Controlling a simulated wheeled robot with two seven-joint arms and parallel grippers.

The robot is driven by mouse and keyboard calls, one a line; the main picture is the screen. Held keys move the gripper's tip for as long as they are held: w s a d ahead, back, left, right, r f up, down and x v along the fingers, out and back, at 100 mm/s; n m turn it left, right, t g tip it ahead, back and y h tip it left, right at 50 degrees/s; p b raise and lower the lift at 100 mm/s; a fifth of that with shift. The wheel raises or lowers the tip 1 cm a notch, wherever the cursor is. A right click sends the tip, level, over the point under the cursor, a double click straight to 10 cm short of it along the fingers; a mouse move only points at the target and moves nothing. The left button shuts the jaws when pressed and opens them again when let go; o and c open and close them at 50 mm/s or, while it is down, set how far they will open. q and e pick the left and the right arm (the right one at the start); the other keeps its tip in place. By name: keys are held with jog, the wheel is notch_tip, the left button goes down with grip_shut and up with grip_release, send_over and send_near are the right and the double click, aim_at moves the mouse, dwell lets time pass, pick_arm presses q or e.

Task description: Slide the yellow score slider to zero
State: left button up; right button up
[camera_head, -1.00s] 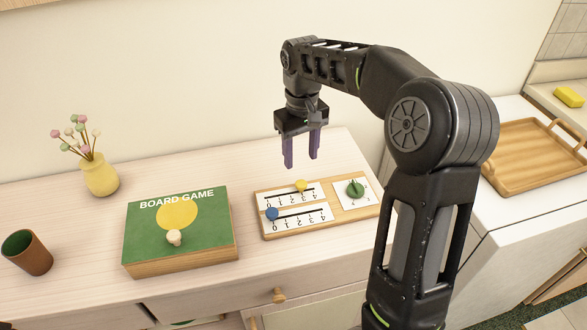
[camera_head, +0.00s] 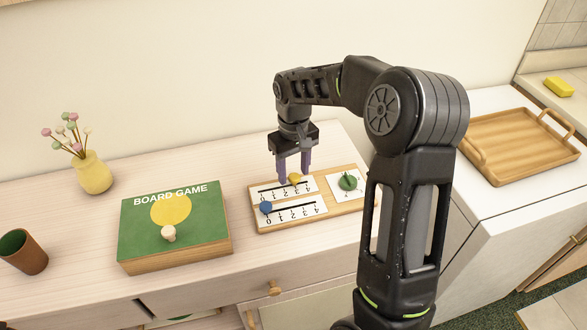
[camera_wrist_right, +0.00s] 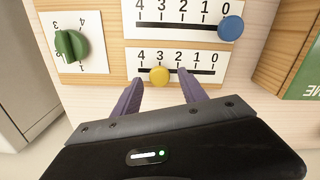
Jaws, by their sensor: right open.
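The score board (camera_head: 342,209) is a wooden panel with two numbered tracks. The yellow score slider (camera_head: 295,178) is on the track nearer the wall. In the right wrist view the yellow slider (camera_wrist_right: 159,76) stands at about 3, and zero is at that track's right end. In the head view, zero is to the left. My right gripper (camera_head: 294,175) points down, open, with its purple fingers on either side of the yellow slider. The right wrist view shows the open fingertips (camera_wrist_right: 161,80) flanking it; contact cannot be told. My left gripper is out of view.
The blue slider (camera_head: 265,208) is at zero on the other track. A green dial (camera_head: 347,182) is at the board's right. A board game box (camera_head: 137,227) lies left, with a cup (camera_head: 27,255) and vase (camera_head: 93,174) beyond. A tray (camera_head: 517,146) is far right.

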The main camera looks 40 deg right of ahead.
grip_shut()
dwell(0.5)
dwell(0.9)
